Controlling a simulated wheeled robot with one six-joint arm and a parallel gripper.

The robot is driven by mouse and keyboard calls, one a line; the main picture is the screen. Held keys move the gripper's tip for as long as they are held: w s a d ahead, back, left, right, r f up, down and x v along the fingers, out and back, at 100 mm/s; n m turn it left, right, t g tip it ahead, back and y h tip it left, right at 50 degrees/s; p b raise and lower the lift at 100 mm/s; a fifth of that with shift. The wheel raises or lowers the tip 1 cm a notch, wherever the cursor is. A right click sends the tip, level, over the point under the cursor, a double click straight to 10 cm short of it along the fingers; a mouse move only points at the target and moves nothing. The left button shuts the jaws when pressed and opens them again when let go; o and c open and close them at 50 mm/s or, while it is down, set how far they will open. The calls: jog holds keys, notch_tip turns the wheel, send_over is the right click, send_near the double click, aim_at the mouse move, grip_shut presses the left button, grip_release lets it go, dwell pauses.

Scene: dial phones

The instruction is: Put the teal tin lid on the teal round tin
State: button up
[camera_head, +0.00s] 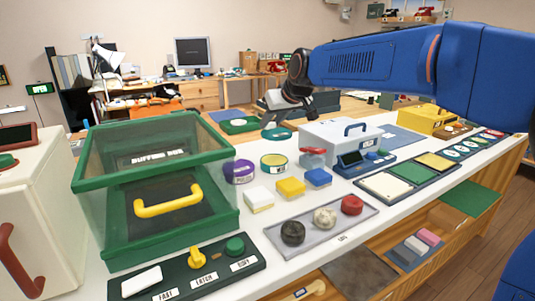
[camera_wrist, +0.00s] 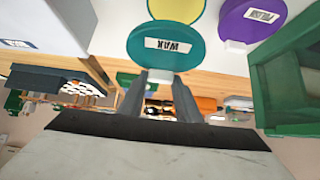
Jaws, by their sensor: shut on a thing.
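My gripper (camera_head: 272,121) is shut on the teal tin lid (camera_head: 277,133) and holds it above the counter, toward the back edge. In the wrist view the lid (camera_wrist: 150,52) has a white "WAX" label, and its pale tab sits between my fingertips (camera_wrist: 159,84). The teal round tin (camera_head: 273,167) stands open on the counter with yellow contents on top. It is nearer the head camera than the lid, and the two are apart. In the wrist view the yellow top (camera_wrist: 176,8) shows just beyond the lid, cut by the frame edge.
A purple tin (camera_head: 239,176) stands left of the teal tin; a green-framed glass case (camera_head: 150,125) is farther left. White, yellow and blue blocks (camera_head: 290,187) lie in front.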

aim_at(271, 131)
jog(key=f, duration=0.4)
jog(key=shift+s+a, duration=0.3)
jog(key=shift+a, duration=0.05)
jog(key=shift+f, duration=2)
jog(key=shift+f, duration=0.2)
jog(key=o, duration=1)
jog(key=shift+r, duration=0.1)
jog(key=shift+d+r, duration=0.1)
jog(key=shift+r, duration=0.1)
jog(key=v, duration=1.1)
jog(key=shift+s+d+r, duration=0.15)
jog(key=shift+s+r, duration=0.05)
jog(key=shift+s, duration=0.1)
